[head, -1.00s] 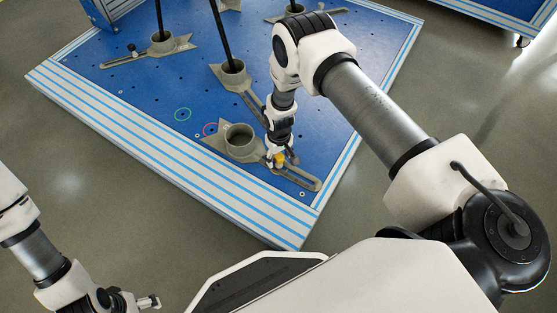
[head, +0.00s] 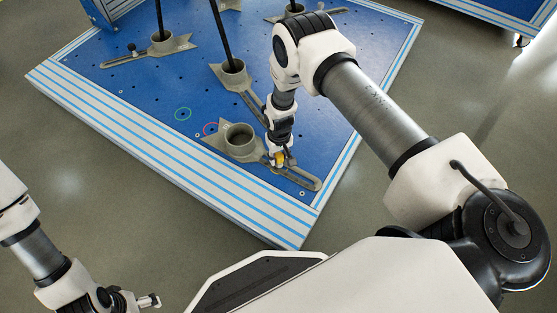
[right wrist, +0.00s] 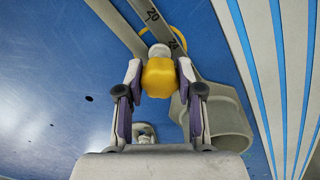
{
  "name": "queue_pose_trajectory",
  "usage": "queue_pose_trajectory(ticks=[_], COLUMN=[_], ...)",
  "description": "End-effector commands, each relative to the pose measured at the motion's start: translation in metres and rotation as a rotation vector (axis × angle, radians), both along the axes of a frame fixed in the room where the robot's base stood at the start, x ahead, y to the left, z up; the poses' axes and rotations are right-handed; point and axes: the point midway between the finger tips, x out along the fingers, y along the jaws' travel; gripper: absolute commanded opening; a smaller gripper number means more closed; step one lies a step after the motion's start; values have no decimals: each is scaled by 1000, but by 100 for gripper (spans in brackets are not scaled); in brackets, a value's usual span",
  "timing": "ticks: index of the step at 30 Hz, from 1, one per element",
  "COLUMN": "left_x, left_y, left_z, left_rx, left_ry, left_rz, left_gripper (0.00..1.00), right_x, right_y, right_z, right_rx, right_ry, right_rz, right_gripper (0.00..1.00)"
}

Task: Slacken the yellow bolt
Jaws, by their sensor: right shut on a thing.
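The yellow bolt (head: 280,158) stands at the slotted arm of a grey clamp (head: 241,144) near the front corner of the blue platform. In the right wrist view the bolt head (right wrist: 159,77) sits between the two fingers of my right gripper (right wrist: 158,85), which is shut on it. The right gripper also shows in the head view (head: 280,160), pointing down, and partly hides the bolt. My left gripper (head: 150,301) is at the lower left, away from the platform; its fingers are too small to tell their opening.
The blue platform (head: 150,90) has a white and blue striped edge. Other grey clamps (head: 172,46) with black posts stand farther back. Grey floor surrounds the platform.

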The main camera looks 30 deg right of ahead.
Motion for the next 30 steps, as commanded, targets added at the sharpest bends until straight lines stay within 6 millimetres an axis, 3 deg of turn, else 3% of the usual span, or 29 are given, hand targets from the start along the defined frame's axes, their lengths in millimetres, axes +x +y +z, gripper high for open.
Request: queue_pose_trajectory(ticks=[5,20,21,22,30], left_x=[0,0,0,0,0], left_y=[0,0,0,0,0], left_z=[-2,-3,-3,-3,-3], left_rx=[0,0,0,0,0], left_ry=[0,0,0,0,0], left_rz=[0,0,0,0,0], left_gripper=[86,86,86,86,86], right_x=[0,0,0,0,0], right_y=[0,0,0,0,0], right_z=[-1,0,0,0,0], right_rx=[0,0,0,0,0], right_ry=[1,1,1,1,1], right_rz=[120,242,241,241,240], right_gripper=[25,25,47,57,60])
